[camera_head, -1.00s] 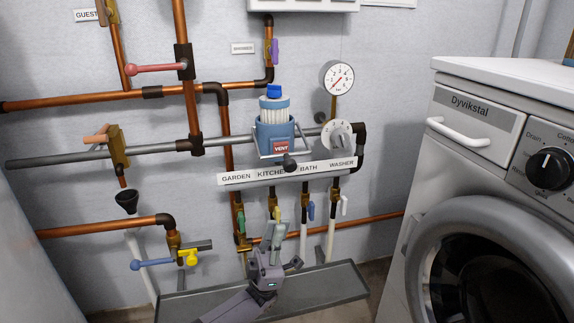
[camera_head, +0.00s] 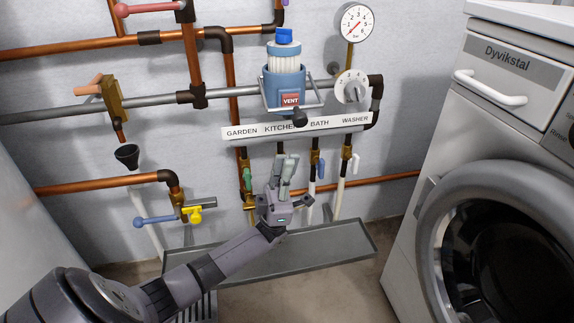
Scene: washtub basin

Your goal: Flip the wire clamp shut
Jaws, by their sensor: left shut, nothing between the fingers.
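A blue filter housing (camera_head: 285,90) with a clear ribbed top and a blue cap sits on the grey pipe and bears a red VENT label. The wire clamp (camera_head: 318,104) is a thin wire frame around its lower front. A dark round knob (camera_head: 299,117) shows at its lower edge. My left gripper (camera_head: 284,169) is shut and empty. It points up below the labelled manifold strip, under the housing and apart from the clamp in the picture. It partly hides the valves behind it. My right gripper is not in view.
The manifold strip (camera_head: 348,121) and several valve handles lie close around the gripper. A grey tray (camera_head: 330,246) is below. A dial (camera_head: 351,87) and gauge (camera_head: 356,22) are right of the housing. A washing machine (camera_head: 441,145) stands at the right.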

